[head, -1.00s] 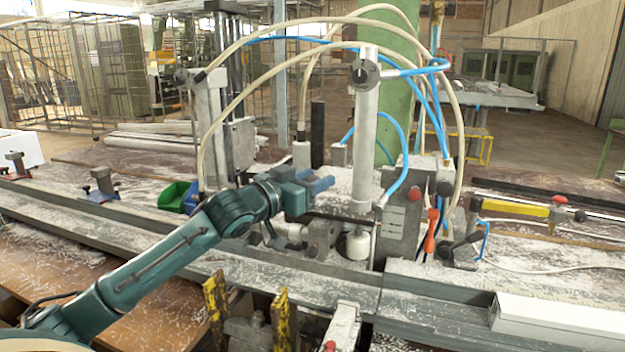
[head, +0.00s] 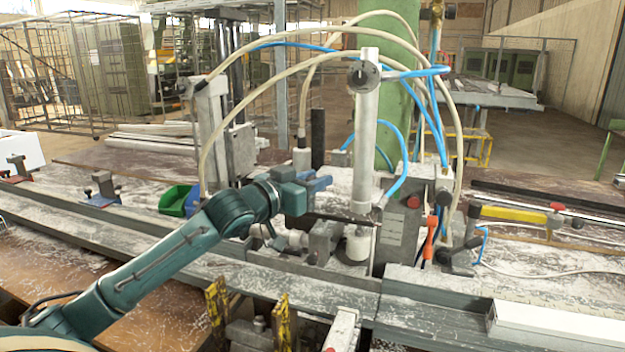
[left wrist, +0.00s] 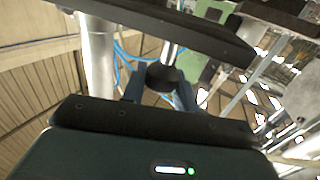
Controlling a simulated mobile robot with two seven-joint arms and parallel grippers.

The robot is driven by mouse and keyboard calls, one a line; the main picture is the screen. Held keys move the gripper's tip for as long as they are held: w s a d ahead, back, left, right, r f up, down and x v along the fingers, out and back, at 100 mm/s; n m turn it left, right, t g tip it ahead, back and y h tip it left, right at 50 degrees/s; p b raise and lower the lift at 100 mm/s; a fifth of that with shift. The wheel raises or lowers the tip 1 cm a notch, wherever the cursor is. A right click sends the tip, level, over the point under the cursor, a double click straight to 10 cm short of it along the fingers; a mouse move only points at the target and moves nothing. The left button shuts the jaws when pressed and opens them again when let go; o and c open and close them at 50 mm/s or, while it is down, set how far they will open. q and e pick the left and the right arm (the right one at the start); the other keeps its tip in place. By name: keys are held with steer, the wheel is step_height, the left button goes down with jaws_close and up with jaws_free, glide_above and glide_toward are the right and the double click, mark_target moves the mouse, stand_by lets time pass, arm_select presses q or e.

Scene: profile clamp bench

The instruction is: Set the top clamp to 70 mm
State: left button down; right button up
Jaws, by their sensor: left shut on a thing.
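The clamp post (head: 367,140) is a pale upright metal cylinder with a round fitting on top, at the middle of the head view. A white round pad (head: 358,246) is below it. In the head view the knob is hidden. No millimetre reading is legible. My right gripper is not in view.
Blue and cream hoses arch around the post. A grey block with a red button (head: 412,202) and an orange-red handle (head: 430,238) stand to its right. A long grey rail (head: 180,250) crosses the bench. A green bin (head: 174,200) is at left.

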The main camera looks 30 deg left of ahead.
arm_select(q)
step_height(320, 180, up, 2)
steer(key=shift+r, duration=0.15)
steer(key=shift+a, duration=0.1)
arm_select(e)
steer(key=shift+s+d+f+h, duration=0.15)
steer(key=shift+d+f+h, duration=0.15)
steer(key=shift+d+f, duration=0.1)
arm_select(q)
steer(key=c, duration=1.5)
jaws_free()
steer(key=o, duration=0.4)
steer(key=shift+f, duration=0.2)
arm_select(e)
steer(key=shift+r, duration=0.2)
arm_select(q)
steer(key=shift+s+f, duration=0.1)
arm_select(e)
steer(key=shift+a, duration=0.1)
